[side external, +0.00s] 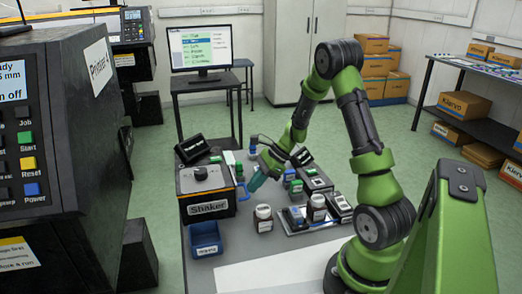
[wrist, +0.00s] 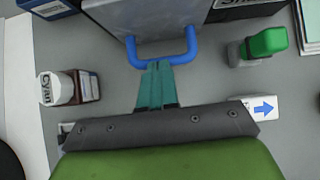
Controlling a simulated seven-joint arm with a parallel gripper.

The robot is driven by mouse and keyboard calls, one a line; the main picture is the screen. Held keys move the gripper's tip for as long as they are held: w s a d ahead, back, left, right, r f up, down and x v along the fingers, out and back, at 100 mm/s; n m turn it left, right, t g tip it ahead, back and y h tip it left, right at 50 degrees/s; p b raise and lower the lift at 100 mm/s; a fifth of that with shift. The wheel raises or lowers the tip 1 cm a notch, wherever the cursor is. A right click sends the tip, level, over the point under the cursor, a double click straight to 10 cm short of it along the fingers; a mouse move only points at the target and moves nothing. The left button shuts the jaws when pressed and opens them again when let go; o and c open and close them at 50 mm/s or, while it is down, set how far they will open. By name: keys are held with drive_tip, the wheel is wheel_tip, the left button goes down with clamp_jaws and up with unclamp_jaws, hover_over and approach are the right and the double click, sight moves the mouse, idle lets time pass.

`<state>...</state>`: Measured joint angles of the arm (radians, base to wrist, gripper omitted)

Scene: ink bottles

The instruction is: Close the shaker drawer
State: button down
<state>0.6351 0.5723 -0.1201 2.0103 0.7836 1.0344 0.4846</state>
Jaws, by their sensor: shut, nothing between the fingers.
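In the side view my gripper (side external: 255,184) is just right of the handle. How far the drawer is out is hard to tell.
A green-capped item (wrist: 264,43) and a white box with a blue arrow (wrist: 262,107) are on the right. A blue bin (side external: 206,238) stands before the shaker. Several bottles and boxes crowd the table's right.

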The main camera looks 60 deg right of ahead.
drive_tip(key=shift+w+a, duration=0.4)
drive_tip(key=shift+a, duration=0.05)
drive_tip(key=s+d, duration=0.1)
drive_tip(key=s+d+r, duration=0.1)
drive_tip(key=s+d, duration=0.1)
drive_tip(key=shift+s+d+r, duration=0.15)
drive_tip(key=shift+d+r, duration=0.2)
drive_tip(key=v, duration=0.9)
drive_tip(key=s+a+r+n+h, duration=0.1)
drive_tip(key=s+a+r+n, duration=0.1)
drive_tip(key=a+r+n, duration=0.2)
drive_tip(key=s+a+r+n+t+h, duration=0.1)
drive_tip(key=a+r+n, duration=0.3)
drive_tip(key=a+n, duration=0.7)
drive_tip(key=s+a+r+n+h, duration=0.1)
drive_tip(key=s+a+r+n, duration=0.2)
drive_tip(key=a, duration=0.8)
drive_tip(key=r+n, duration=0.2)
drive_tip(key=n, duration=0.2)
drive_tip(key=shift+s+a+n+t+h, duration=0.3)
drive_tip(key=shift+s+n+t, duration=0.1)
